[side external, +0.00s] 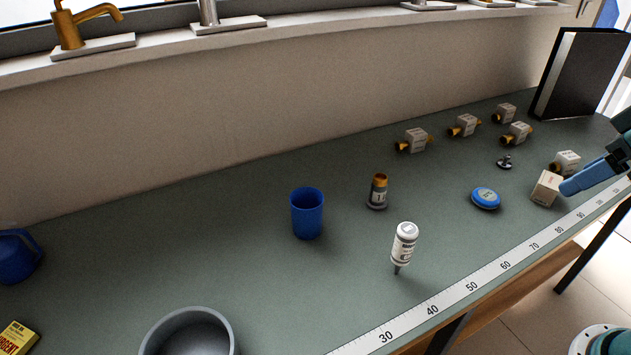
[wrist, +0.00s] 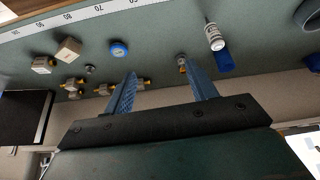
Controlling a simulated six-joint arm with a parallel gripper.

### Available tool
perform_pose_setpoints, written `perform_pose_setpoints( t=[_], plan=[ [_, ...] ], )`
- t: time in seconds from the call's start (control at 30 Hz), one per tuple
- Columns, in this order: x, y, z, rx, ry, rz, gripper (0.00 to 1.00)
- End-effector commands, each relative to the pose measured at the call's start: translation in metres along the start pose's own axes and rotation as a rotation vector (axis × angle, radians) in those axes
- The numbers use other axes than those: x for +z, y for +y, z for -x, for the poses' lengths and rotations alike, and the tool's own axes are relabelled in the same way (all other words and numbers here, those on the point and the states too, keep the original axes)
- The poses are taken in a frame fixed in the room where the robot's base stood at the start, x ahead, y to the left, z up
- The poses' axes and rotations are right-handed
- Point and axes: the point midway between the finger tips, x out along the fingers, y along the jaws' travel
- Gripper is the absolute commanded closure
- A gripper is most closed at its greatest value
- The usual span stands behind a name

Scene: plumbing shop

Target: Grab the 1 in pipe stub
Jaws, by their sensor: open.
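The likely 1 in pipe stub (side external: 378,193) is a short upright piece with a copper-coloured top, a pale label and a dark round foot. It stands on the bench behind the white bottle; its label is too small to read. In the wrist view the stub (wrist: 182,63) shows beside the tip of my right-hand finger, which partly hides it. My gripper (wrist: 160,70) has its two blue fingers apart with nothing held between them. In the side view my gripper (side external: 572,186) is at the right edge, near the cream box and well away from the stub.
A blue cup (side external: 307,214) and white bottle (side external: 404,244) stand near the stub. A blue tin (side external: 486,198), cream box (side external: 546,188) and several labelled brass fittings (side external: 414,141) lie to its right. A grey bowl (side external: 190,335) is front left. A measuring strip (side external: 472,286) edges the bench.

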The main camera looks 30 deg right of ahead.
Motion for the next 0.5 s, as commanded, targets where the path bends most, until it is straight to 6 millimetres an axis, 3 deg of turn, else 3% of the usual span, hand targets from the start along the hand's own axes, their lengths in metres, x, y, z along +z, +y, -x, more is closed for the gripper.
perform_pose_setpoints(
  t=[0.5],
  plan=[
    [-0.095,-0.009,-0.049,-0.086,-0.054,0.244,0.43]
  ],
)
